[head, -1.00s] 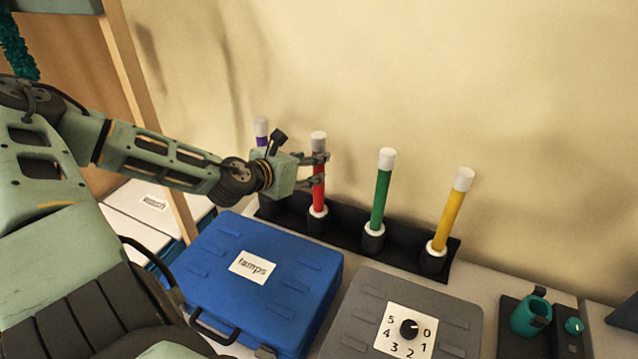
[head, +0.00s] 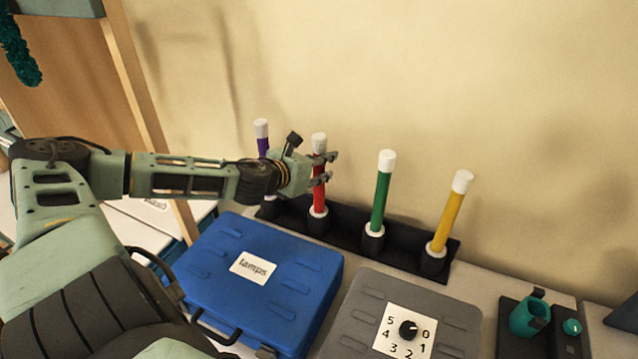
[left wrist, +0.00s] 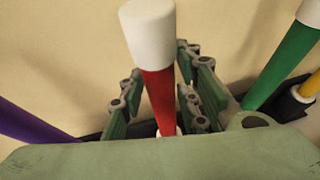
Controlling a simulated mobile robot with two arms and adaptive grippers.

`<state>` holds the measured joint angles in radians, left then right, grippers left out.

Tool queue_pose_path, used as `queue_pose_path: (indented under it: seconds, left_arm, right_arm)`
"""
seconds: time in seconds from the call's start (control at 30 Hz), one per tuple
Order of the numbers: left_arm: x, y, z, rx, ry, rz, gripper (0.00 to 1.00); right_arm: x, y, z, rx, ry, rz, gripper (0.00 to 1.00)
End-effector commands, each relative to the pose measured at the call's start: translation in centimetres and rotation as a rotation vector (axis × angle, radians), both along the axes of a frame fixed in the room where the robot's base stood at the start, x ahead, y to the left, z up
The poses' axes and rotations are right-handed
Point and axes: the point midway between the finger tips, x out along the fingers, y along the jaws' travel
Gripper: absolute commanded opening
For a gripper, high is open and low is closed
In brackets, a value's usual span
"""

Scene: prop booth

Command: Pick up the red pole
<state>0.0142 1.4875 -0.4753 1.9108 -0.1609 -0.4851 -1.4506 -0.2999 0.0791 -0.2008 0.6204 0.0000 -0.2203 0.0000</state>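The red pole (head: 319,180) has a white cap and stands upright in a black socket of the rack, between the purple pole (head: 262,146) and the green pole (head: 381,200). My left gripper (head: 324,167) is at the red pole's upper part, below its cap. In the left wrist view the red pole (left wrist: 160,98) passes between the open fingers (left wrist: 158,95), with a visible gap at least on the left side. My right gripper is not in view.
The yellow pole (head: 449,219) stands at the right end of the black rack (head: 404,260), against the wall. A blue case (head: 300,270) labelled lamps and a grey dial box (head: 455,312) lie in front.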

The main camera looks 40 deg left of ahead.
Motion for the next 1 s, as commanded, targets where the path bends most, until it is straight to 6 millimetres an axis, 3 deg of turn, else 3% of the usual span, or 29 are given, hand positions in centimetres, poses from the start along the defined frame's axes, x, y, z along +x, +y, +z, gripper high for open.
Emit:
queue_pose_path:
  seconds: [0.3, 0.8, 1.0]
  left_arm:
    - [0.0, 0.0, 0.0, 0.000, 0.000, 0.000, 0.00]
    - [0.0, 0.0, 0.1, 0.000, -0.001, 0.000, 0.00]
    - [0.1, 0.1, 1.3, 0.003, -0.003, 0.000, 0.00]
  right_arm:
    - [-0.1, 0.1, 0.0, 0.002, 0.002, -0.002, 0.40]
    - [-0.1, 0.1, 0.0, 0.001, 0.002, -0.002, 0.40]
    - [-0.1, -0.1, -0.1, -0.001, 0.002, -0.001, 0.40]
